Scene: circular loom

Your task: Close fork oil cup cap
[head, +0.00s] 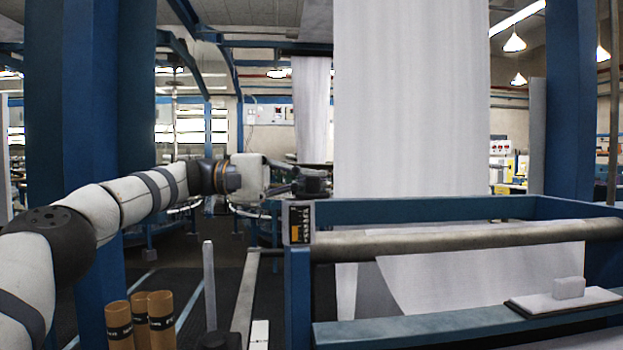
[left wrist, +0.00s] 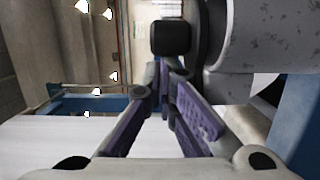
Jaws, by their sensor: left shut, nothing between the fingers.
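My left gripper (head: 284,178) reaches in from the left to the top of the blue frame's corner post. In the left wrist view my left gripper (left wrist: 164,72) has its fingers drawn together at the tips, with nothing between them. A dark round cap-like part (head: 314,186) sits above the post, close beside the fingertips. In the left wrist view a dark rounded block (left wrist: 170,37) shows just beyond the fingertips; I cannot tell whether they touch. It may be the oil cup cap, and whether it is closed is unclear. My right gripper is not in view.
A small labelled box (head: 300,222) is on the blue corner post (head: 298,285). A grey roller (head: 470,238) runs right from it. White fabric (head: 410,100) hangs behind. Brown tubes (head: 161,320) stand at lower left. A thick blue column (head: 92,200) stands behind my left arm.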

